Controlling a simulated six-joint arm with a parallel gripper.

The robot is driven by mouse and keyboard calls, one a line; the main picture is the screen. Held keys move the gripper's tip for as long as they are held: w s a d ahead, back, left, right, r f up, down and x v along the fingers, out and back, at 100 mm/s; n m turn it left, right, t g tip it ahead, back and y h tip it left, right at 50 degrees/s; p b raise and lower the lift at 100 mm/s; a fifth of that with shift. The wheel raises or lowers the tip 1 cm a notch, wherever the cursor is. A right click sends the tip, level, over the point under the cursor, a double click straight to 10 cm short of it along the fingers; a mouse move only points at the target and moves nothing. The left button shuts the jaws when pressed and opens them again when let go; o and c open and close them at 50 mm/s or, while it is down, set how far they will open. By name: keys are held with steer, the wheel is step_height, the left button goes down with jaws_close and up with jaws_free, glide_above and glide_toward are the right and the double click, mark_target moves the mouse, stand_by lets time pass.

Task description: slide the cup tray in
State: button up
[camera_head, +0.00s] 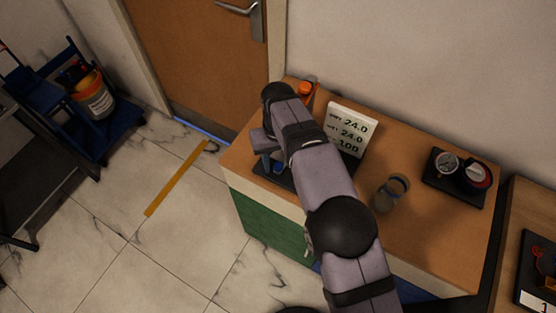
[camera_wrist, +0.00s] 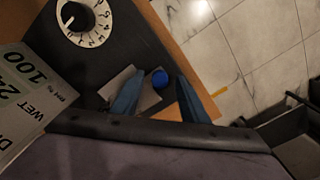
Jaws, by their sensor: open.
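In the wrist view, the two blue fingers of my gripper (camera_wrist: 159,84) are spread apart. I cannot tell whether the grey part or the blue piece belongs to the cup tray. A white dial (camera_wrist: 83,20) with a black knob is on the same base. In the head view, my arm hides much of this base (camera_head: 268,178).
A white display (camera_head: 349,128) with numbers stands beside the arm. A glass jar (camera_head: 390,193) and a black tray (camera_head: 435,183) with round items are farther right on the wooden bench (camera_head: 440,240). An orange-topped item (camera_head: 305,89) is at the back. Open floor lies left.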

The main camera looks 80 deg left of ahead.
steer(key=shift+r+b, duration=1)
steer(key=shift+r, duration=2.6)
steer(key=shift+s+f, duration=0.1)
